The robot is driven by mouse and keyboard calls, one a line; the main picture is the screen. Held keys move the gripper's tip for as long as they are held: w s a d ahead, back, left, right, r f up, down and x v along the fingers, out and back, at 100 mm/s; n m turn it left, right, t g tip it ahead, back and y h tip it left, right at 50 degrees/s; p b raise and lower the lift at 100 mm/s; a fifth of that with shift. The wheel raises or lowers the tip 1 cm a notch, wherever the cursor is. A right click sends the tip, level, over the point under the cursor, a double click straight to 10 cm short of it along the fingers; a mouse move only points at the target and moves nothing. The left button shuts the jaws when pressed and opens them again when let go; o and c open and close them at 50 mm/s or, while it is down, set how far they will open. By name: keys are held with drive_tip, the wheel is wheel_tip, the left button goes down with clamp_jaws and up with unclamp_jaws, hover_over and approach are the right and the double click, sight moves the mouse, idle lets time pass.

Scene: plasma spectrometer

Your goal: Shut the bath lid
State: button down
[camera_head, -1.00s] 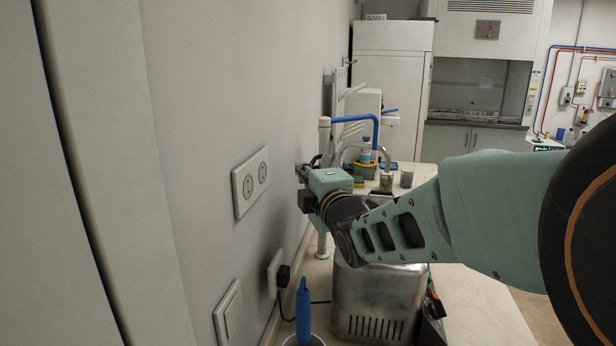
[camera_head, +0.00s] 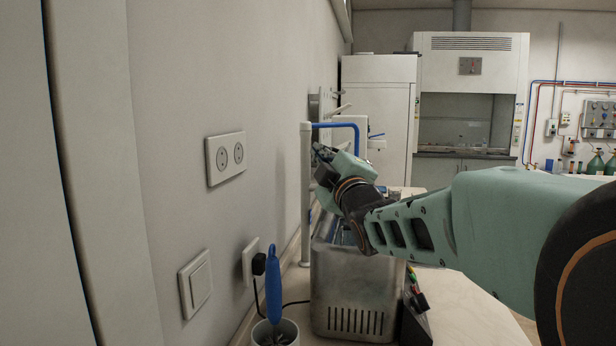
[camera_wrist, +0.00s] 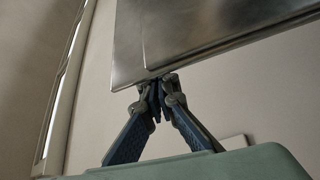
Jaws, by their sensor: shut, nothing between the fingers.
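The bath is a brushed-metal box (camera_head: 352,290) with vent slots, on the bench below my forearm in the head view. My gripper (camera_head: 322,158) is above the bath's far part, close to the wall and the upright white post. In the wrist view my gripper (camera_wrist: 157,84) is shut and empty. Its fingertips are at the lower edge of a tilted metal sheet (camera_wrist: 205,40), which looks like the bath lid. I cannot tell whether they touch it. In the head view my arm hides most of the bath's top and the lid.
A white post (camera_head: 306,200) with a blue tube (camera_head: 340,126) stands beside the wall. A cup (camera_head: 275,333) holding a blue-handled tool is at the front left. A plug with a black cable (camera_head: 259,264) sits in the wall.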

drive_tip(key=s+d+f+m+t+h+b, duration=0.2)
drive_tip(key=d+m+b, duration=0.4)
drive_tip(key=d+b, duration=0.3)
drive_tip(key=shift+d+f+m+t+h+b, duration=0.25)
drive_tip(key=shift+f+m+t+h+b, duration=0.35)
drive_tip(key=shift+b, duration=1.1)
drive_tip(key=shift+f, duration=0.15)
